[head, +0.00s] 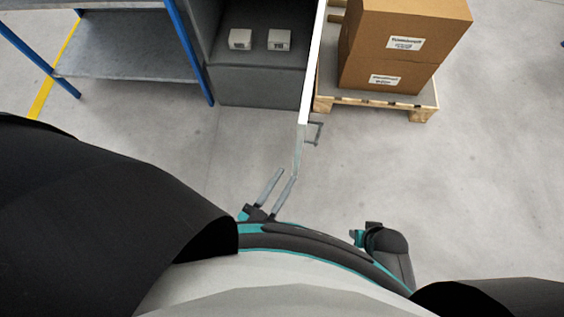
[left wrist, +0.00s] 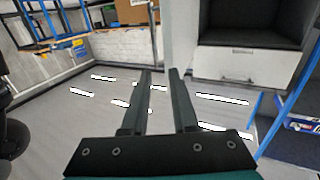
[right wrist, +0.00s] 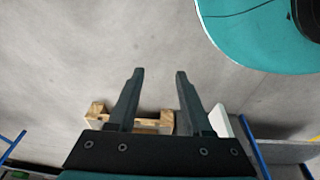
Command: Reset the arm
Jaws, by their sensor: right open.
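My left gripper (head: 288,174) shows in the head view low at centre, its two fingers pointing up and apart with nothing between them. In the picture its tips are close to the near end of the open white door (head: 302,135); I cannot tell whether they touch. The left wrist view shows the same fingers (left wrist: 160,71) with a gap and no object between them. My right gripper (right wrist: 160,71) is open and empty in the right wrist view, above bare floor. In the head view I cannot make out its fingers.
A grey cabinet (head: 260,85) holds two small pale boxes (head: 240,39) (head: 279,39). The door's handle (head: 315,132) faces right. A blue-framed shelf (head: 130,66) stands at left. Cardboard boxes (head: 395,65) sit on a pallet (head: 420,112) at right. The floor at right is clear.

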